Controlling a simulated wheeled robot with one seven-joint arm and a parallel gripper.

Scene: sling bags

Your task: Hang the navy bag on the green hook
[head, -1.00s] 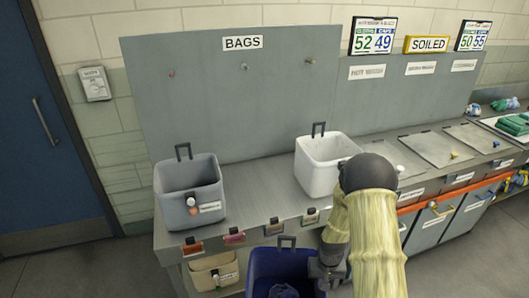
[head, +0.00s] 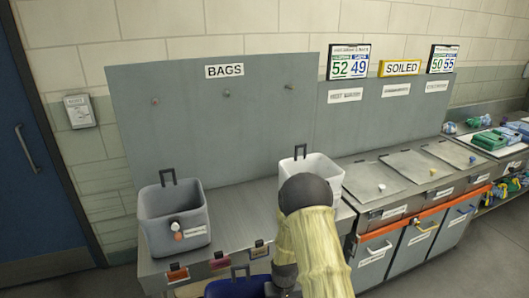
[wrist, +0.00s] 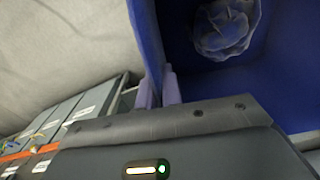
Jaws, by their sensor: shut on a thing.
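The navy bag (head: 228,288) is at the bottom edge of the head view, mostly cut off, with its dark loop upright at the top. My gripper (wrist: 158,88) is shut on the bag's wall near its rim. The open inside of the navy bag fills the upper right of the wrist view (wrist: 285,85), with a crumpled bluish thing in it. Three small hooks stick out of the grey board under the BAGS sign: a left hook (head: 155,101), a middle hook (head: 226,94) and a right hook (head: 289,87). All three are empty; they are too small to tell which is green.
A grey bag (head: 175,218) stands on the left of the metal counter (head: 245,200). A white bag (head: 312,168) stands farther right, partly hidden behind my arm. Coloured tags line the counter's front edge. Lidded bins with an orange rail (head: 420,210) are at right, and a blue door at far left.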

